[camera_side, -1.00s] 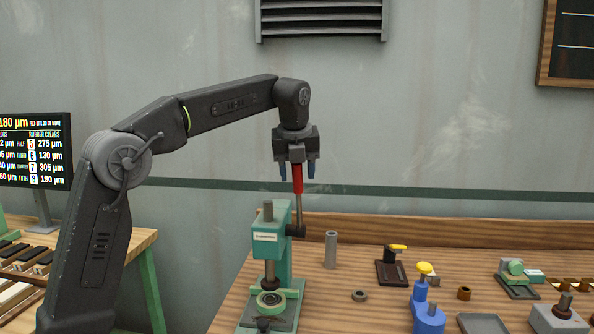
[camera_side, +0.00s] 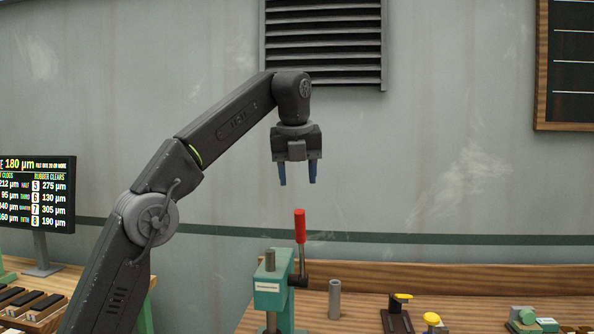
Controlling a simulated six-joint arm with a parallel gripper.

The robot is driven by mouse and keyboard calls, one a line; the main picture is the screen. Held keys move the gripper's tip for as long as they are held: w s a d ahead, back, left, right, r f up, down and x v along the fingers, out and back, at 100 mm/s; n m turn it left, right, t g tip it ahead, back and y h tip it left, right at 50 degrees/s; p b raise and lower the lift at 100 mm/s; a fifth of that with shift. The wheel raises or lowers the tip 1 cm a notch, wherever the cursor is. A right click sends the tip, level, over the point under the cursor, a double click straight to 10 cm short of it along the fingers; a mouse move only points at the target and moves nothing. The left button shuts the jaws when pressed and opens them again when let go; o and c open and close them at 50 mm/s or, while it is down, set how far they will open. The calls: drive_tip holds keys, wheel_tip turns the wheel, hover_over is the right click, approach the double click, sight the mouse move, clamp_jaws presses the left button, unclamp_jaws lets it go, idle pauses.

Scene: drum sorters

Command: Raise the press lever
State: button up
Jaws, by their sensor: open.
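The press (camera_side: 268,297) is a green arbor press on the wooden bench, its lower part cut off by the frame's bottom edge. Its lever (camera_side: 302,254) is a thin metal rod with a red grip (camera_side: 300,226), standing nearly upright from a dark hub (camera_side: 299,281) on the press's right side. My gripper (camera_side: 298,182) points straight down above the lever, with its blue fingers apart and nothing between them. The fingertips are clear of the red grip, with a gap of bare wall between them.
A grey metal tube (camera_side: 335,299) stands just right of the press. A dark fixture with a yellow knob (camera_side: 403,297) and another yellow knob (camera_side: 432,319) are further right. A lit display board (camera_side: 38,195) stands at the left. The air around my gripper is free.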

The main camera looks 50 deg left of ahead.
drive_tip(key=shift+s+d+r, duration=0.1)
drive_tip(key=shift+s+r, duration=0.05)
drive_tip(key=shift+r, duration=0.3)
idle(0.4)
drive_tip(key=s+d+f+n+t+h, duration=0.1)
drive_tip(key=s+d+f+n, duration=0.4)
drive_tip(key=s+f+n, duration=0.7)
drive_tip(key=s+d+f+n+t+h, duration=0.1)
drive_tip(key=s+d+f+n, duration=0.4)
drive_tip(key=s+f+n, duration=0.7)
drive_tip(key=shift+d+f+n+t+h, duration=0.3)
drive_tip(key=shift+d+f+n+t, duration=0.1)
drive_tip(key=shift+f, duration=0.35)
drive_tip(key=shift+w, duration=0.1)
